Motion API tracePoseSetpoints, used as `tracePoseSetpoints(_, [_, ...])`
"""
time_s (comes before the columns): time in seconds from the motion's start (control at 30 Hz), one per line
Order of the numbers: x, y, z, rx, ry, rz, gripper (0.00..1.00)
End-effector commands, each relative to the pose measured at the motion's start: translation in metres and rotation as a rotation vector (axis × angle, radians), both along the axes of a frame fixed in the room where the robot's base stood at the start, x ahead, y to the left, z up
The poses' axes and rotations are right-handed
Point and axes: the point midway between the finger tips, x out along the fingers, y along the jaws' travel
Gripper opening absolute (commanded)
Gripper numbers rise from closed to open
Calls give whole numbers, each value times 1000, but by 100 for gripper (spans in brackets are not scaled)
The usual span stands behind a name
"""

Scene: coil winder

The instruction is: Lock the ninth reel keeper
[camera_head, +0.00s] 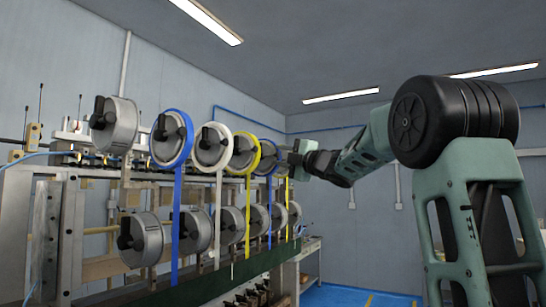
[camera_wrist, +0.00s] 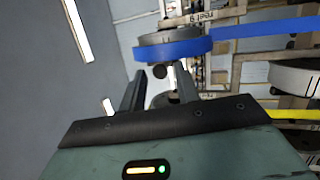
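In the head view, my gripper (camera_head: 301,160) is at the far end of the upper reel row, close to a reel with blue tape (camera_head: 269,157). In the wrist view, my gripper (camera_wrist: 159,78) is open, with a gap between its two fingers. A grey reel with a blue tape rim (camera_wrist: 172,50) lies just beyond the fingertips. A small dark knob (camera_wrist: 160,72) shows between the tips; I cannot tell whether they touch it. A label (camera_wrist: 204,17) beside this reel looks like "reel 9". The keeper's lock state cannot be told.
Other upper reels carry black keepers: a bare grey one (camera_head: 115,125), a blue one (camera_head: 172,138), a white one (camera_head: 213,147) and a yellow one (camera_head: 246,154). A lower row (camera_head: 145,240) hangs beneath. Taut tapes run downward. The floor right of the machine (camera_head: 345,297) is clear.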

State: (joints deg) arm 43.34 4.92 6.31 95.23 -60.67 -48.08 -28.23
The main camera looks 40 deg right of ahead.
Motion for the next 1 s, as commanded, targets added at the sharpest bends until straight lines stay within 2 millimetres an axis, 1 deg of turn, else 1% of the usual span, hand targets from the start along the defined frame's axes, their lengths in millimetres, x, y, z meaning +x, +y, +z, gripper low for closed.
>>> tracePoseSetpoints(0.3, [-3,0,0,-1,0,1,32])
tracePoseSetpoints(1.0, [-55,-2,0,-2,-1,1,32])
